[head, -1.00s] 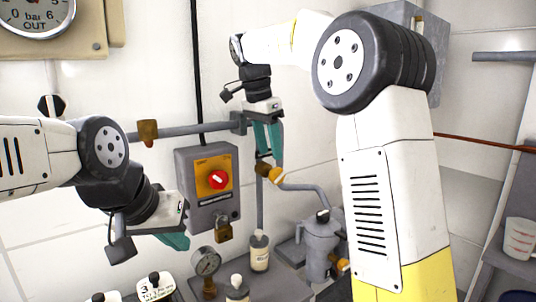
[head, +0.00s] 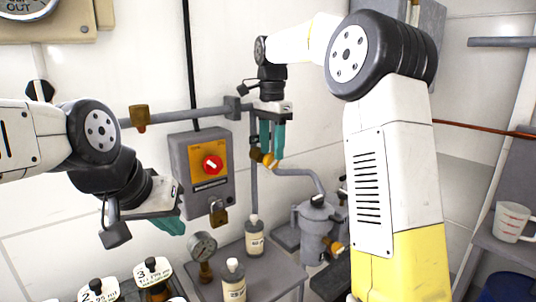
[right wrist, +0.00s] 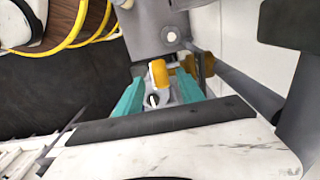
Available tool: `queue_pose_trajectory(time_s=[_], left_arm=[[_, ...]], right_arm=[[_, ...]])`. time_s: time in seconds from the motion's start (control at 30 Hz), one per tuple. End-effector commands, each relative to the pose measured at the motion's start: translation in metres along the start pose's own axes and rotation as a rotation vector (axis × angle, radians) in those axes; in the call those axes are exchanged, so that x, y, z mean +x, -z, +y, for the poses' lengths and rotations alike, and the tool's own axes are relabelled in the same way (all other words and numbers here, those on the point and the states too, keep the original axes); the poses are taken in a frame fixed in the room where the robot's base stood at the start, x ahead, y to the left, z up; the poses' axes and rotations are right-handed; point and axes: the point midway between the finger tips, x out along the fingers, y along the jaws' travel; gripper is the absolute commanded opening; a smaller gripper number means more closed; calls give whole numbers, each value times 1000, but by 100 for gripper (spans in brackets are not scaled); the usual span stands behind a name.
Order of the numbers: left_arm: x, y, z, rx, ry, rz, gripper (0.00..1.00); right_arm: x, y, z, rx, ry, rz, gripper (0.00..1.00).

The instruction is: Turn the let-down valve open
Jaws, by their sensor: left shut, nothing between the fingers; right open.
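A small brass valve with a yellow-orange handle (head: 268,159) sits on the grey pipe by the wall corner; I see no label naming it the let-down valve. My right gripper (head: 272,152) points down at it, its teal fingers open and partly covering it. In the right wrist view the yellow handle (right wrist: 159,73) shows between the open fingers (right wrist: 160,98); I cannot tell whether they touch it. My left gripper (head: 170,224) is shut and empty, left of the padlocked switch box.
The grey box (head: 228,150) with a red knob and a padlock (head: 218,212) hangs on the wall. Below stand a gauge (head: 203,246), bottles (head: 254,238) and a grey metal pot (head: 317,230). A measuring jug (head: 512,221) stands on the right shelf.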

Motion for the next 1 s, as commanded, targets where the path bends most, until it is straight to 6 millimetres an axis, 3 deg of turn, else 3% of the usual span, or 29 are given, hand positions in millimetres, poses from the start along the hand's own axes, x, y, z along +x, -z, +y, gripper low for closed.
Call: queue_pose_trajectory(time_s=[0.2, 0.47, 0.5, 0.73, 1.0], left_arm=[[0, 0, 0, 0, 0, 0, 0], [0, 0, 0, 0, 0, 0, 0], [0, 0, 0, 0, 0, 0, 0], [0, 0, 0, 0, 0, 0, 0], [0, 0, 0, 0, 0, 0, 0]], right_arm=[[19, 0, 0, 0, 0, 0, 45], [21, 0, 0, 0, 1, 1, 45], [21, 0, 0, 0, 1, 1, 44], [21, 0, 0, 0, 1, 1, 0], [21, -3, 0, -3, 0, 58, 0]])
